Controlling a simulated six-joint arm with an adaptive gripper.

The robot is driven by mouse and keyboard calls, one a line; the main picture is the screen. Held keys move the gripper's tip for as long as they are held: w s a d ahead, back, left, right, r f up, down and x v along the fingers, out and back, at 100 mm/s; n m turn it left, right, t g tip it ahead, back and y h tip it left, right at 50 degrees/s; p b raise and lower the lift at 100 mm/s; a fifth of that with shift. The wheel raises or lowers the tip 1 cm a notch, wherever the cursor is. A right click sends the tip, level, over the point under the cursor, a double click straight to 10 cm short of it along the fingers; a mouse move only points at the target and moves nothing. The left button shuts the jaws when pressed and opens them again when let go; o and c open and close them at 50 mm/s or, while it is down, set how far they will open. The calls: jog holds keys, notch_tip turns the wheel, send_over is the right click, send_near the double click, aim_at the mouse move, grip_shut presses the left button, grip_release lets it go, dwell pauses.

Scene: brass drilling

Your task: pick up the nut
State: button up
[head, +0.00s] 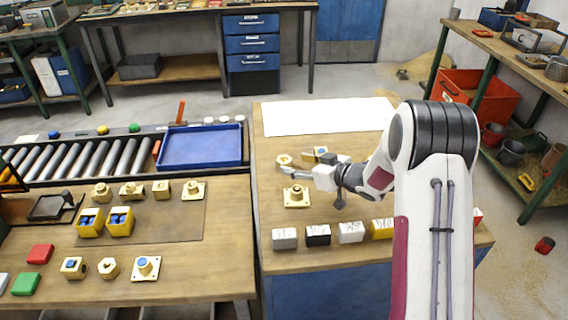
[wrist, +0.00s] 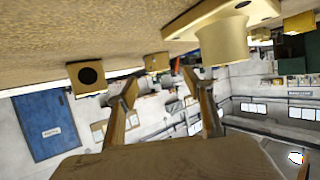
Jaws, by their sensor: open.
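A small round brass piece (head: 284,160), which looks like the nut, lies on the right bench near the white sheet; its exact shape is too small to tell. My gripper (head: 287,170) is open and empty, low over the bench beside this piece. In the wrist view, which is upside down, the gripper's two fingers (wrist: 163,102) stand apart with nothing between them. A small brass piece (wrist: 156,62) shows beyond the gap, possibly the same one. A hexagonal brass nut-like piece with a hole (head: 108,268) lies on the left bench.
A brass flange (head: 296,196) stands close in front of my gripper; a brass block (head: 320,152) lies behind it. Blocks (head: 318,235) line the bench's front. A blue tray (head: 200,147) sits left, by rollers. The white sheet (head: 325,116) is bare.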

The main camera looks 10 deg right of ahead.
aim_at(283, 158)
jog(key=shift+w+a, duration=0.1)
jog(key=shift+w, duration=0.05)
jog(key=shift+x, duration=2.55)
jog(key=shift+w+r, duration=0.1)
jog(key=shift+r, duration=0.05)
grip_shut()
